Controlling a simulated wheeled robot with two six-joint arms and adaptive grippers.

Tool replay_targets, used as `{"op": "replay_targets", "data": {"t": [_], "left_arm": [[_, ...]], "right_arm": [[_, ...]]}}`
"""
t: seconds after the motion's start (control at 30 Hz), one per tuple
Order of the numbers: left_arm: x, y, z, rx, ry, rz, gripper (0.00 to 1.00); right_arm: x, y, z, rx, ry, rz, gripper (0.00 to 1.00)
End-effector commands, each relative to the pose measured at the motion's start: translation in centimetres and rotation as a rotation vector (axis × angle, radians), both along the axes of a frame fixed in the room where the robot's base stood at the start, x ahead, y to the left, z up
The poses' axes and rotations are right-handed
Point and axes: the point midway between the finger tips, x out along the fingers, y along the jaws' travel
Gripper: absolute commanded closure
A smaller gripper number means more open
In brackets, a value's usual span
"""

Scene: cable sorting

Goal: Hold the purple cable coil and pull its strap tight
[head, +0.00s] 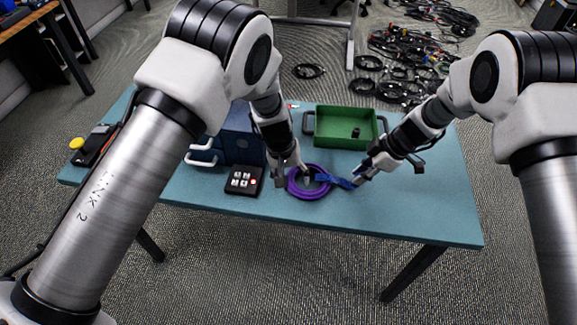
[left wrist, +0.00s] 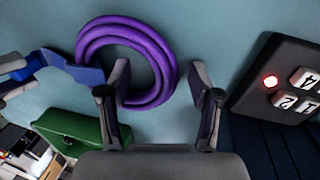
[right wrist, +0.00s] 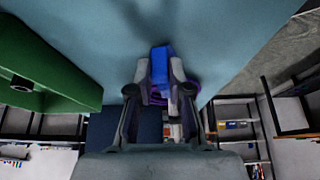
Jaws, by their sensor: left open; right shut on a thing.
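The purple cable coil (head: 309,195) lies on the teal table, near its front edge. It also shows in the left wrist view (left wrist: 125,28). A blue strap (head: 334,181) runs from the coil's right side toward my right gripper. My right gripper (head: 359,178) is shut on the strap, which shows between its fingers in the right wrist view (right wrist: 160,64). My left gripper (head: 293,180) is open over the coil's left side. In the left wrist view its fingers (left wrist: 164,86) straddle one side of the ring, one finger over the ring's inside, the other outside.
A black keypad (head: 240,181) with white keys sits just left of the coil. A dark blue box (head: 236,145) with white handles stands behind it. The table's right side (head: 440,200) is clear.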

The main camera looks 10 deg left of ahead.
Motion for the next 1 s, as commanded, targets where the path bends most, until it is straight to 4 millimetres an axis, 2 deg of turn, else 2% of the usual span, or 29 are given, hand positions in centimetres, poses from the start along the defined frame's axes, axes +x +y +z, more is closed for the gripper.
{"op": "replay_targets", "data": {"t": [0.23, 0.27, 0.3, 0.43, 1.0], "left_arm": [[0.01, -0.04, -0.2, 0.0, 0.0, 0.0, 0.36], [0.01, -0.04, -0.2, 0.0, 0.0, 0.0, 0.4], [0.01, -0.04, -0.2, 0.0, 0.0, 0.0, 0.54], [-0.01, -0.04, -0.19, 0.0, 0.0, 0.0, 1.0], [-0.07, -0.03, -0.21, 0.001, 0.002, -0.002, 1.0]], "right_arm": [[-0.01, 0.0, -0.02, 0.0, 0.0, 0.0, 1.0], [-0.01, 0.0, -0.02, 0.0, 0.0, 0.0, 1.0], [-0.01, 0.0, -0.02, 0.0, 0.0, 0.0, 1.0], [-0.02, 0.0, -0.02, 0.0, 0.001, 0.0, 1.0], [0.16, -0.86, 0.03, 0.001, -0.001, -0.002, 1.0]]}}
